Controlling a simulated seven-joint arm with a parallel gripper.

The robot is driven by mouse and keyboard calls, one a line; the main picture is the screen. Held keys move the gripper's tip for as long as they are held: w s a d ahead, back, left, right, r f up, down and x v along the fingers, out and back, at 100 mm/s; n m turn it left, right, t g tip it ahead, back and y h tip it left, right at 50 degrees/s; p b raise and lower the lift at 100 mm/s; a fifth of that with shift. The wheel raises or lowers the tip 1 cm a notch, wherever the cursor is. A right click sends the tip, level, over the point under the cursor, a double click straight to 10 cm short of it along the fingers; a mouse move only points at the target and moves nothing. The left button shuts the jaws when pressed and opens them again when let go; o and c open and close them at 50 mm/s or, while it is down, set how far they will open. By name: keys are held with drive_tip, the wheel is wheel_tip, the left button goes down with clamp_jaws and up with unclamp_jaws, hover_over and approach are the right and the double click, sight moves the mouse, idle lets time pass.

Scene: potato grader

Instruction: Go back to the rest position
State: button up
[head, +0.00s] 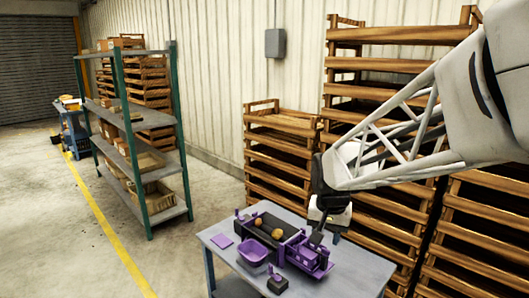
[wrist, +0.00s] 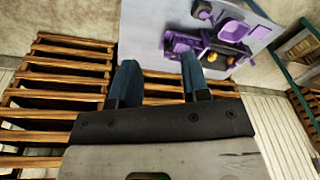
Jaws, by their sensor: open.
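My gripper (wrist: 160,82) shows in the wrist view with its two blue fingers apart and nothing between them. In the head view my arm reaches in from the right, and its end is near the right side of the grey table (head: 345,272). The purple potato grader (head: 303,254) stands on that table, with a dark belt and two potatoes (head: 277,234) on it. A purple bin (head: 252,251) sits in front of the belt. The grader also shows in the wrist view (wrist: 215,55), beyond the fingertips.
Stacked wooden crates (head: 280,150) stand behind the table and along the right. A shelf rack (head: 150,188) with boxes is at the left. A small dark block (head: 277,284) lies at the table's front. The floor left of the table is clear, with a yellow line (head: 110,228).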

drive_tip(key=s+d+r+n, duration=0.1)
drive_tip(key=s, duration=1.1)
drive_tip(key=s+d+r+n+t, duration=0.1)
drive_tip(key=s+d+n, duration=0.1)
drive_tip(key=s, duration=1)
drive_tip(key=shift+d, duration=0.2)
